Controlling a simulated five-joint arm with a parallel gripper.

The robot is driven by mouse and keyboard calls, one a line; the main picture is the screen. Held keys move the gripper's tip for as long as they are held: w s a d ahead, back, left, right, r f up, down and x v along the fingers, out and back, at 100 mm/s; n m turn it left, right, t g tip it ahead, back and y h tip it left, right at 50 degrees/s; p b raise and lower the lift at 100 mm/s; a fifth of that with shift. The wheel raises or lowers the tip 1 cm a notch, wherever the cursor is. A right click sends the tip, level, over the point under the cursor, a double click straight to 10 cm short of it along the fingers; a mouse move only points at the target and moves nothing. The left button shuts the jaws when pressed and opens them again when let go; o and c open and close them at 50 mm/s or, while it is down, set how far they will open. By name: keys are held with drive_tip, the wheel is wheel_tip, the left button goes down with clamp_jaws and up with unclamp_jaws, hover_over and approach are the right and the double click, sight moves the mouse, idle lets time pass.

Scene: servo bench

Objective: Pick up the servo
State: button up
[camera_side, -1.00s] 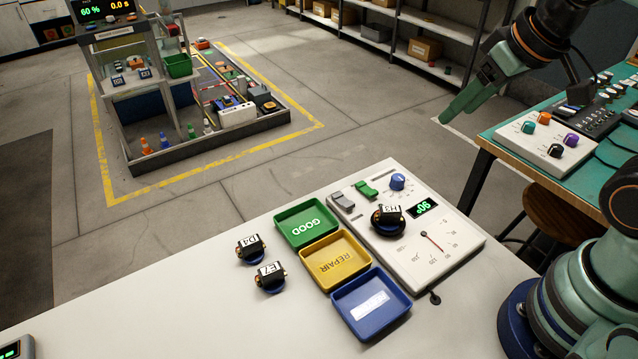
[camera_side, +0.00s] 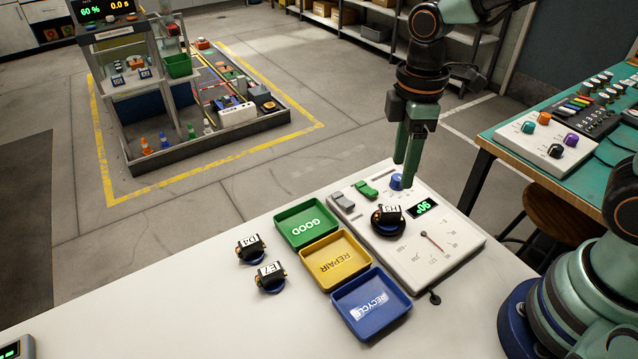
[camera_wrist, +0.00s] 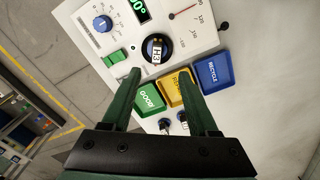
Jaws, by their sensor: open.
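A black servo marked H3 (camera_side: 388,219) sits in the round black holder of the white test panel (camera_side: 455,243); it also shows in the wrist view (camera_wrist: 156,52). Two more black servos, one marked D4 (camera_side: 250,248) and one marked E7 (camera_side: 270,276), sit on round blue-edged bases on the white table left of the trays.
A green GOOD tray (camera_side: 287,218), a yellow REPAIR tray (camera_side: 322,283) and a blue RECYCLE tray (camera_side: 346,301) stand in a row left of the panel. The panel carries a blue knob (camera_side: 396,180) and a green switch (camera_side: 366,188).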

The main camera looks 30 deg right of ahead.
hover_over(391, 209)
drive_tip(key=f, duration=0.6)
drive_tip(key=shift+s, duration=0.3)
drive_tip(key=shift+w+f, duration=0.2)
drive_tip(key=shift+f, duration=1.15)
drive_tip(key=shift+w+f, duration=0.15)
drive_tip(key=shift+f, duration=1.2)
clamp_jaws()
